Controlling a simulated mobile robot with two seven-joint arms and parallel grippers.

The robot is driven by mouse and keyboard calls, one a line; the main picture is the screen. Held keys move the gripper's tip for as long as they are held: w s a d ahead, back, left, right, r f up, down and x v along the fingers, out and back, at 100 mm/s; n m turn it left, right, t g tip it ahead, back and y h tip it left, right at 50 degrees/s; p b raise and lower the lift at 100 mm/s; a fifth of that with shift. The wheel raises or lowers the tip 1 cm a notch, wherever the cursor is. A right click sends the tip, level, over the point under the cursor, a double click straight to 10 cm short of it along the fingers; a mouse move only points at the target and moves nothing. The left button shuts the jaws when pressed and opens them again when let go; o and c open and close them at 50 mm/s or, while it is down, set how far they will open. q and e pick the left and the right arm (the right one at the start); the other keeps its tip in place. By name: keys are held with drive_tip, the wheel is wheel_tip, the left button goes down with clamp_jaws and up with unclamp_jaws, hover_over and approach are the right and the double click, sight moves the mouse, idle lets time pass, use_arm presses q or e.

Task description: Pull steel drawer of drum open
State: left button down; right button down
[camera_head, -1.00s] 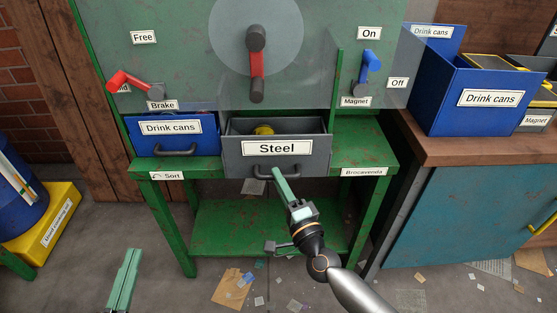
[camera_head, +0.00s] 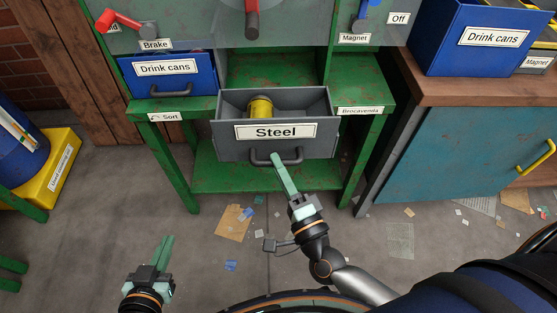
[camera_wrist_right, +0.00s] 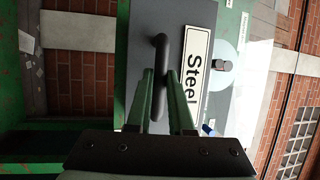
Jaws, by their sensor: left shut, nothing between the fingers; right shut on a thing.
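The grey steel drawer (camera_head: 228,143) of the drum machine sticks out from the green frame, its inside partly visible from above. A yellow can (camera_head: 260,107) lies in it. My right gripper (camera_head: 277,160) is shut on the drawer's dark handle (camera_head: 292,156). In the right wrist view the gripper's green fingers (camera_wrist_right: 163,80) close around the handle bar (camera_wrist_right: 160,58), beside the label reading Steel. My left gripper (camera_head: 166,240) is shut and empty, low at the left above the floor, away from the drawer.
A blue Drink cans drawer (camera_head: 170,86) sits to the left in the green frame (camera_head: 165,165). A red brake lever (camera_head: 120,18) is above it. A teal cabinet (camera_head: 440,155) stands at the right. Scraps lie on the open floor in front.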

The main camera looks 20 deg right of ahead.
drive_tip(key=c, duration=0.8)
unclamp_jaws()
use_arm(q)
drive_tip(key=shift+s, duration=0.1)
